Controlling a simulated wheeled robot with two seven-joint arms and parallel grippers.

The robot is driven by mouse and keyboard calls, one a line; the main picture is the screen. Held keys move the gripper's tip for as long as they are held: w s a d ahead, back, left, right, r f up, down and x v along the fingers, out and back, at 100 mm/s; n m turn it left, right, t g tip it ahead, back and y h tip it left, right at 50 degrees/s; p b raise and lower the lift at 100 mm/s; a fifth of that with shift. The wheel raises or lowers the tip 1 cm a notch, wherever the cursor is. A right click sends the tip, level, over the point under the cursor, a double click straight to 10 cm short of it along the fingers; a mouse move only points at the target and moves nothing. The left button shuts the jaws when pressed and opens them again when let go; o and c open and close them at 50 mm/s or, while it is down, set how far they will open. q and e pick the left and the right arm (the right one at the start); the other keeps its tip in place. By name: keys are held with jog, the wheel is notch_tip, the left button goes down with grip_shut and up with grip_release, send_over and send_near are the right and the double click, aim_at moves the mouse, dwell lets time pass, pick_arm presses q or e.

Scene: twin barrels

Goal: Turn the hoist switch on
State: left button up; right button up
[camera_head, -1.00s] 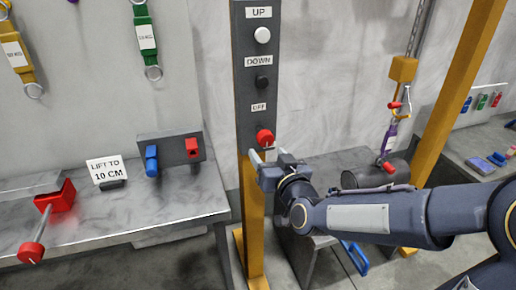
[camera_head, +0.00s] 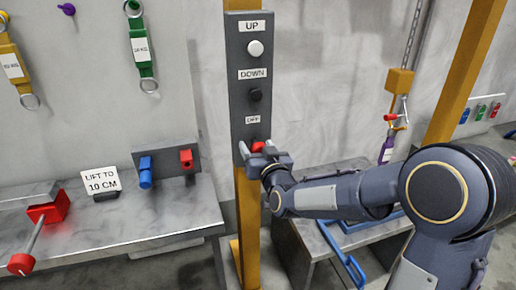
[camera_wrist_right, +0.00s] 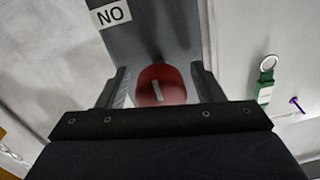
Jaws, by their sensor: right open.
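The hoist switch is a red round knob (camera_head: 257,146) low on the dark upright control panel (camera_head: 236,112), under a label that seems to read OFF. My right gripper (camera_head: 257,152) is at the knob, with its fingers open. In the right wrist view the knob (camera_wrist_right: 161,88) sits between the two open fingers (camera_wrist_right: 160,78), with small gaps seen at its sides. A white mark on the knob stands nearly upright, slightly tilted. A label (camera_wrist_right: 110,13) near it reads as NO, which looks like ON upside down. My left gripper is not in view.
A white UP button (camera_head: 255,48) and a black DOWN button (camera_head: 255,95) are above the knob. The panel is on a yellow post (camera_head: 249,215). A bench (camera_head: 150,220) with a LIFT TO 10 CM sign (camera_head: 101,180) is left. A hoist chain (camera_head: 413,35) hangs right.

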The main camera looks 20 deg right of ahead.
jog(key=c, duration=1)
jog(key=shift+o, duration=0.2)
jog(key=shift+m+b, duration=0.3)
jog(key=shift+b, duration=0.2)
jog(key=m+b, duration=0.8)
jog(key=b, duration=0.2)
jog(key=shift+f, duration=0.2)
jog(key=m+b, duration=0.3)
jog(key=m, duration=0.1)
jog(key=shift+m, duration=0.3)
jog(key=m+b, duration=0.3)
jog(key=m, duration=0.2)
jog(key=shift+r+h, duration=0.15)
jog(key=shift+h, duration=0.15)
jog(key=o, duration=1)
jog(key=shift+c, duration=0.2)
